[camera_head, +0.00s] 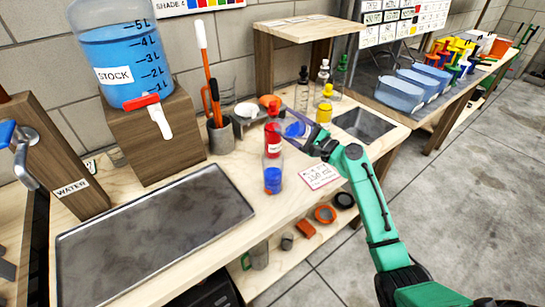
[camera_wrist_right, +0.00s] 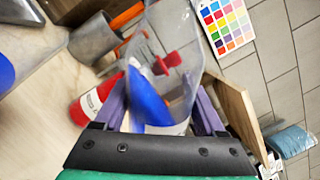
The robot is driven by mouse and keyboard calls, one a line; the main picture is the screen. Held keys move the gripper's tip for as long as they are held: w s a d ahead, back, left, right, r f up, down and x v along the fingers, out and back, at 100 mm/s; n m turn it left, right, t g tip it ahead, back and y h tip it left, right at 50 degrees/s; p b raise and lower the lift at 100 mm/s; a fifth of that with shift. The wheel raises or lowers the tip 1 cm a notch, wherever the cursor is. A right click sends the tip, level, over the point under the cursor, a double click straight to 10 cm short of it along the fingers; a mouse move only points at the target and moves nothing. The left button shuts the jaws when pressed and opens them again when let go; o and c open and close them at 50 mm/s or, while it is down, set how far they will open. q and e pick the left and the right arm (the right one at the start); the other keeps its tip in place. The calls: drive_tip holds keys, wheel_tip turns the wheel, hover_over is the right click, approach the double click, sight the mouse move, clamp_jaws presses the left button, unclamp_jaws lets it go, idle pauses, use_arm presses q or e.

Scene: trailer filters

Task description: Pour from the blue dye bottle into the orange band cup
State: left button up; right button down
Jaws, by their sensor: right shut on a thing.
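My right gripper (camera_head: 304,138) is shut on a clear container with blue liquid (camera_head: 295,129), above the bench behind the card. In the right wrist view the purple fingers (camera_wrist_right: 163,112) hold this container (camera_wrist_right: 150,103) and it looks tilted. I cannot tell if it is the blue dye bottle. A clear vessel with blue liquid in its lower part (camera_head: 273,181) stands upright on the bench, in front of a red bottle (camera_head: 273,133). The red bottle also shows in the wrist view (camera_wrist_right: 95,97). I cannot pick out the orange band cup for certain. My left gripper is out of view.
A grey tray (camera_head: 150,235) lies at the front left. A stock tank (camera_head: 122,60) stands on a wooden block (camera_head: 158,142). A tool holder (camera_head: 221,138), a yellow-capped bottle (camera_head: 325,104) and a wooden shelf (camera_head: 305,28) are near the gripper. A white card (camera_head: 319,175) lies near the front edge.

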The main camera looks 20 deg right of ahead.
drive_tip(key=shift+w+d, duration=0.15)
drive_tip(key=shift+r, duration=0.15)
drive_tip(key=shift+n, duration=0.3)
drive_tip(key=shift+r+b, duration=0.15)
drive_tip(key=shift+b, duration=0.15)
idle(0.3)
drive_tip(key=shift+r+n, duration=0.15)
drive_tip(key=shift+n, duration=0.15)
drive_tip(key=shift+w+d+r+n+b, duration=0.1)
drive_tip(key=shift+d+r+n+b, duration=0.15)
drive_tip(key=shift+b, duration=0.25)
drive_tip(key=shift+n+y+b, duration=0.4)
drive_tip(key=shift+n+b, duration=0.65)
drive_tip(key=shift+b, duration=0.4)
idle(1.2)
drive_tip(key=shift+s+a+n+y+b, duration=0.1)
drive_tip(key=shift+a+n+y+b, duration=0.1)
drive_tip(key=shift+n+b, duration=0.55)
drive_tip(key=shift+s+a+n+y+b, duration=0.1)
drive_tip(key=shift+a+n+b, duration=0.05)
drive_tip(key=shift+n+b, duration=0.55)
idle(1.8)
